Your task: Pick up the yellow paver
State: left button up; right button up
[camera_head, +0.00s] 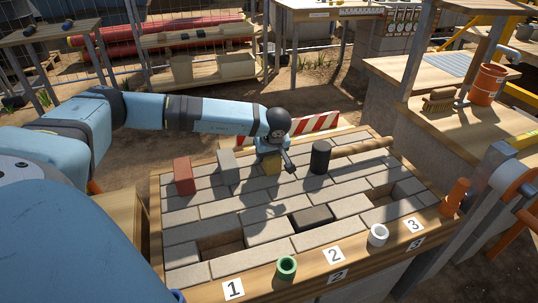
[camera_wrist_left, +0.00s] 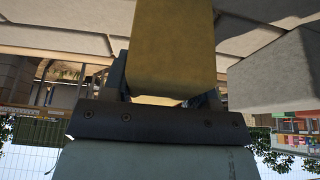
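The yellow paver (camera_head: 272,165) stands upright on the paved table, partly hidden behind my left gripper (camera_head: 287,160) in the head view. In the left wrist view the yellow paver (camera_wrist_left: 170,45) fills the upper middle. The fingers of my left gripper (camera_wrist_left: 165,92) are at either side of its near end, partly covered by it. Whether they press on it cannot be told. My right gripper is in neither view.
A red paver (camera_head: 184,176) and a grey paver (camera_head: 228,167) stand left of the yellow one.

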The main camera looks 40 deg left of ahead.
pick_arm(q)
jog(key=shift+r, duration=0.1)
jog(key=c, duration=0.3)
jog(key=shift+r, duration=0.35)
jog(key=shift+r+p, duration=2.5)
jog(key=shift+r, duration=7.15)
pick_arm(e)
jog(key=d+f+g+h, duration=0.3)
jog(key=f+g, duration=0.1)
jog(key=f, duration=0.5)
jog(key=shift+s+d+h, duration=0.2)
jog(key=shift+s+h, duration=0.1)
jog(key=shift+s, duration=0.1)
